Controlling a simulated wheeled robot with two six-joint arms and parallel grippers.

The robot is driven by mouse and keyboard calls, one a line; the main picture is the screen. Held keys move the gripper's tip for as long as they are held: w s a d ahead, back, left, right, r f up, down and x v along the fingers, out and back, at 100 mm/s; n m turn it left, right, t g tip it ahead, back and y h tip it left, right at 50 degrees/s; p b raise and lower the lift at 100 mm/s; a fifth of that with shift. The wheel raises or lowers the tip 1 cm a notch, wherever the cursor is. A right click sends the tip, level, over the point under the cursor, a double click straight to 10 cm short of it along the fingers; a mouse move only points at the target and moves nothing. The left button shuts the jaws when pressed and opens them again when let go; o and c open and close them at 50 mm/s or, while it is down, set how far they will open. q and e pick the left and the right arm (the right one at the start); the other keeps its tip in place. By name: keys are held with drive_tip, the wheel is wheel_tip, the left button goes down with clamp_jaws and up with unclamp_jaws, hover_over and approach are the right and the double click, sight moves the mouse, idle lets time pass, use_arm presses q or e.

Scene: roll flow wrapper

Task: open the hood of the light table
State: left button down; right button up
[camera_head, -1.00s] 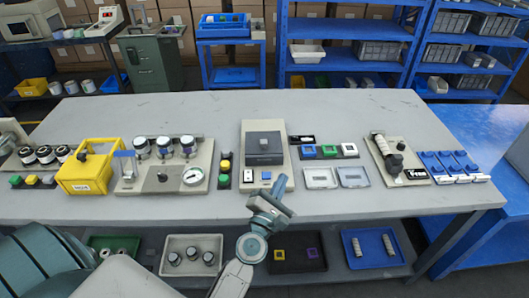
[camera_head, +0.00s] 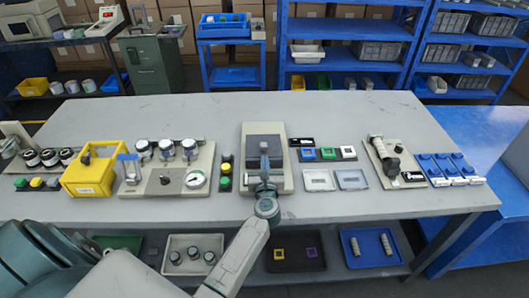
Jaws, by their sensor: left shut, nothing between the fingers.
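The light table (camera_head: 286,181) is a beige box in the middle of the grey table. Its dark grey hood (camera_head: 252,142) lies flat over the rear part and looks closed. My left gripper (camera_head: 264,149) is shut and empty. It reaches in from the front, over the light table, with its fingertips over the front part of the hood. I cannot tell whether they touch it. My gripper and wrist cover the light table's front controls and part of the hood. My right gripper is not in view.
Left of the light table stand a button strip (camera_head: 225,172), a gauge fixture (camera_head: 135,187) and a yellow box (camera_head: 88,189). To its right are two clear flat cases (camera_head: 319,180), coloured square pieces (camera_head: 328,153) and a beige roller fixture (camera_head: 391,148). The table's rear strip is clear.

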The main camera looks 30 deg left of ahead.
sight(264, 149)
use_arm(q)
drive_tip(key=shift+p+x, duration=0.3)
drive_tip(key=shift+x, duration=1.5)
drive_tip(key=b+x, duration=0.1)
drive_tip(key=x, duration=0.2)
drive_tip(key=shift+w+a, duration=0.15)
drive_tip(key=shift+w, duration=0.2)
drive_tip(key=shift+w+a+f, duration=0.1)
drive_tip(key=shift+w+a, duration=0.1)
drive_tip(key=shift+w, duration=0.05)
drive_tip(key=shift+s+d, duration=0.1)
